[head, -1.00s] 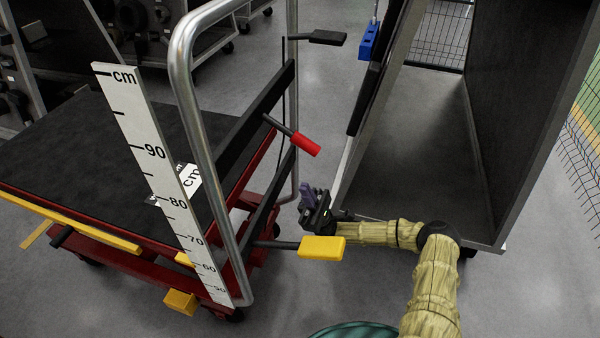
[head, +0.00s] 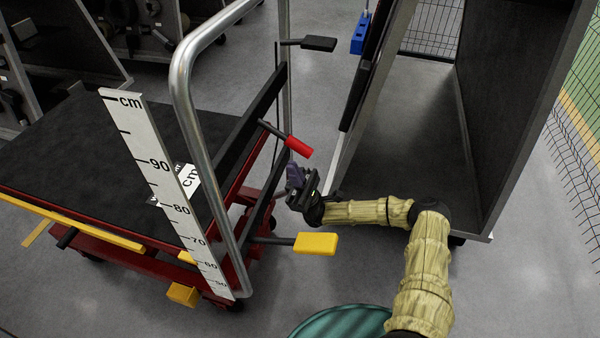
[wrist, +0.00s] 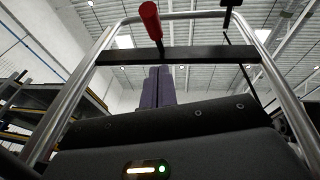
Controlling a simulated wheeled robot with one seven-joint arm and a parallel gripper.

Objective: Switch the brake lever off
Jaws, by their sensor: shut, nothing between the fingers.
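A lever with a red grip (head: 299,146) sticks out from the handle end of the cart, sloping down to the right. It also shows at the top of the wrist view (wrist: 150,20), above my fingers. A lever with a yellow pad (head: 315,243) sticks out lower on the same end, and one with a black pad (head: 318,43) higher up. Which one is the brake lever is not marked. My gripper (head: 294,176) is just below the red grip, apart from it in the wrist view. Its purple fingers (wrist: 158,87) are together and empty, pointing upward.
The cart's metal handle frame (head: 184,95) and a centimetre ruler (head: 150,165) stand left of my gripper. A dark open cabinet (head: 410,150) is close on the right, with a blue part (head: 360,34) near its top. Bare floor lies between.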

